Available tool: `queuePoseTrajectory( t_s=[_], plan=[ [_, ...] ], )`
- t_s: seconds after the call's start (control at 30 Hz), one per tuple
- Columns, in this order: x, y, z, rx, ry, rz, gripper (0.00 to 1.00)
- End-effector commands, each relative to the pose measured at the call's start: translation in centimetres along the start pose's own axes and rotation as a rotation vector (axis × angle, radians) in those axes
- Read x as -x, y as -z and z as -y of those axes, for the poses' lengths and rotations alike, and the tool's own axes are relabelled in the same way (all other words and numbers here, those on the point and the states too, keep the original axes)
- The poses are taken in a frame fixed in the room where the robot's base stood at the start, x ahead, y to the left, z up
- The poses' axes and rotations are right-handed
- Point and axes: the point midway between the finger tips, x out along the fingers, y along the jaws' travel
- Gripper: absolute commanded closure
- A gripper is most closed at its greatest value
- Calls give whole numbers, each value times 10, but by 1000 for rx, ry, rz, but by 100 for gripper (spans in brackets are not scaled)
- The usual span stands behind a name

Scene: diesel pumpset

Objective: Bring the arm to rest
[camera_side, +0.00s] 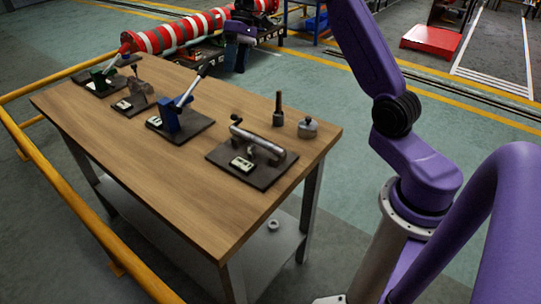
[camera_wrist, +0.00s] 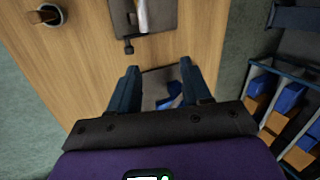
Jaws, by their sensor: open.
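My gripper (camera_side: 236,66) hangs fingers down beyond the table's far edge in the side view, with purple housing above it. In the wrist view my gripper (camera_wrist: 159,67) has its two fingers well apart, with nothing held between them. A dark plate with blue parts (camera_wrist: 160,90) shows below and between the fingers, apart from them. My purple arm rises at the right of the side view, and part of it is out of the frame.
The wooden table (camera_side: 110,150) carries several dark-based fixtures, including a blue lever one (camera_side: 172,120) and a silver-bar one (camera_side: 258,150). A dark peg (camera_side: 278,108) and a round metal pot (camera_side: 307,127) stand nearby. Blue and orange bins (camera_wrist: 285,105) lie at the wrist view's right. Yellow rails (camera_side: 70,205) border the table.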

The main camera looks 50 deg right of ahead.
Motion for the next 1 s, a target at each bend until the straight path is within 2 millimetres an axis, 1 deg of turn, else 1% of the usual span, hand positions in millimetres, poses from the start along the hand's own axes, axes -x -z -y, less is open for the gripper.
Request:
queuePoseTrajectory(
  t_s=[0.03, 0.1, 0.17, 0.2, 0.27, 0.3, 0.37, 0.4, 0.47, 0.5, 0.57, 0.6, 0.73, 0.87, 1.0],
  plan=[
    [-6, -8, 22, 33, -22, 21, 52],
    [-15, -20, 47, 70, -52, 44, 52],
    [-23, -32, 67, 104, -77, 64, 52],
    [-28, -40, 80, 128, -95, 74, 52],
    [-36, -55, 98, 164, -120, 90, 52],
    [-40, -66, 108, 190, -137, 101, 52],
    [-48, -83, 124, 228, -161, 114, 52],
    [-52, -94, 133, 256, -179, 121, 52],
    [-59, -113, 145, 296, -202, 131, 52],
    [-63, -126, 153, 325, -219, 139, 52],
    [-69, -146, 162, 367, -241, 147, 52],
    [-73, -160, 167, 399, -257, 152, 52],
    [-84, -206, 179, 499, -301, 163, 52],
    [-94, -252, 181, 604, -340, 169, 52],
    [-103, -299, 175, 724, -375, 168, 52]
  ],
)
